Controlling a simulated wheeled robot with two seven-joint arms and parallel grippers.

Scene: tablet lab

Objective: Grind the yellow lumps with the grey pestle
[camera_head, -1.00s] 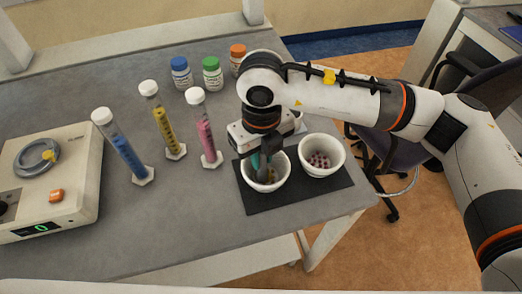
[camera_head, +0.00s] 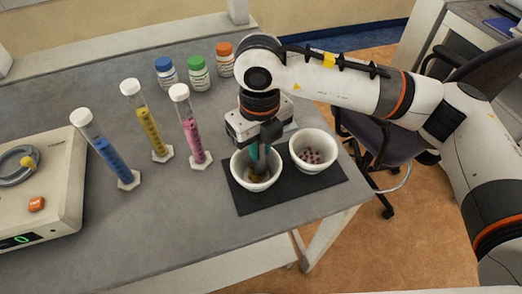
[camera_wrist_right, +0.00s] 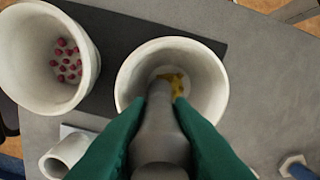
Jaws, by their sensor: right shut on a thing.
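My right gripper (camera_head: 264,150) is shut on the grey pestle (camera_head: 259,168), with its green fingers on either side of it. The pestle (camera_wrist_right: 158,120) points down into a white mortar (camera_wrist_right: 215,75), and its tip is inside the bowl. Yellow lumps (camera_wrist_right: 176,83) lie on the mortar's floor by the pestle tip, partly hidden by it. I cannot tell whether the tip presses on them. In the head view the same mortar (camera_head: 240,173) stands on the dark mat, left of a second white mortar. My left gripper does not show.
The second mortar (camera_head: 325,167) holds several dark red lumps (camera_wrist_right: 65,60). Both stand on a dark mat (camera_head: 290,194). Blue, yellow and pink cylinders (camera_head: 195,140) stand left, with capped jars (camera_head: 199,77) behind. A balance (camera_head: 55,190) is far left. The table's front is clear.

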